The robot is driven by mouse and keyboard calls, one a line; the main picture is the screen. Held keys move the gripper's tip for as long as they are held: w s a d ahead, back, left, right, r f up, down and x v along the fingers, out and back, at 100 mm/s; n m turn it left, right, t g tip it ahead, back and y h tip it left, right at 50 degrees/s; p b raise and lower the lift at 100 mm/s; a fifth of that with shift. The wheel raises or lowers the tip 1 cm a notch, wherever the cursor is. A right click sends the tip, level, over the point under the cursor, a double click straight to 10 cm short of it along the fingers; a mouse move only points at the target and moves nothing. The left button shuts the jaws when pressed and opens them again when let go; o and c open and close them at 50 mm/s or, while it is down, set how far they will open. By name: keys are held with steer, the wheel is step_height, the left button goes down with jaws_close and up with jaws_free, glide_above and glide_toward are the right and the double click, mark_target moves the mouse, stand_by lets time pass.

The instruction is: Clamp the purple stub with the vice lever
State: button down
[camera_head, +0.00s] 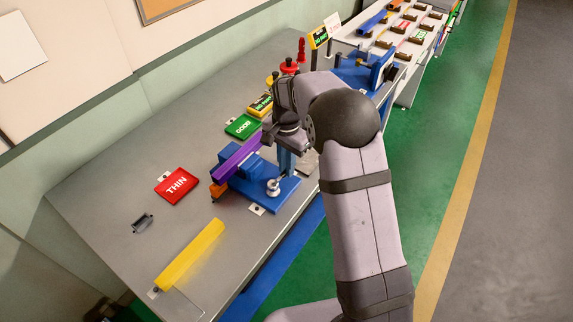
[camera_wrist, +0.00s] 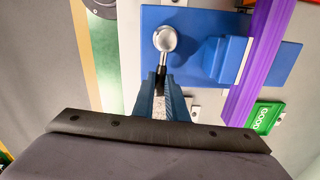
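The purple stub (camera_head: 236,161) is a long bar lying across the blue vice (camera_head: 287,190) in the head view. In the wrist view the stub (camera_wrist: 262,55) runs down the right side, beside the blue jaw block of the vice (camera_wrist: 200,20). The vice lever (camera_wrist: 165,40) has a silver ball knob and a dark rod; the knob (camera_head: 273,187) also shows in the head view. My gripper (camera_wrist: 160,78) has its blue fingers close together, with the rod's end at the fingertips. Whether they grip the rod is unclear. In the head view my gripper (camera_head: 286,170) is just above the vice.
A yellow bar (camera_head: 190,254) and a small dark bracket (camera_head: 142,222) lie at the left. Red posts (camera_head: 289,66) stand beyond my arm.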

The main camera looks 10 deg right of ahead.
steer(key=shift+w+a+n, duration=0.25)
steer(key=shift+n, duration=0.35)
steer(key=c, duration=1.8)
jaws_free()
steer(key=shift+o, duration=0.2)
steer(key=shift+r, duration=0.15)
steer(key=shift+r+b, duration=1.05)
steer(key=shift+r, duration=2.5)
steer(key=s+d+f+n, duration=0.1)
steer(key=s+f+n, duration=0.1)
steer(key=s, duration=0.7)
steer(key=s+d+f+n, duration=0.1)
steer(key=s+n, duration=0.3)
steer(key=s, duration=0.5)
steer(key=s+d+f+n, duration=0.2)
steer(key=s+f, duration=0.2)
steer(key=s, duration=0.5)
steer(key=shift+n, duration=0.4)
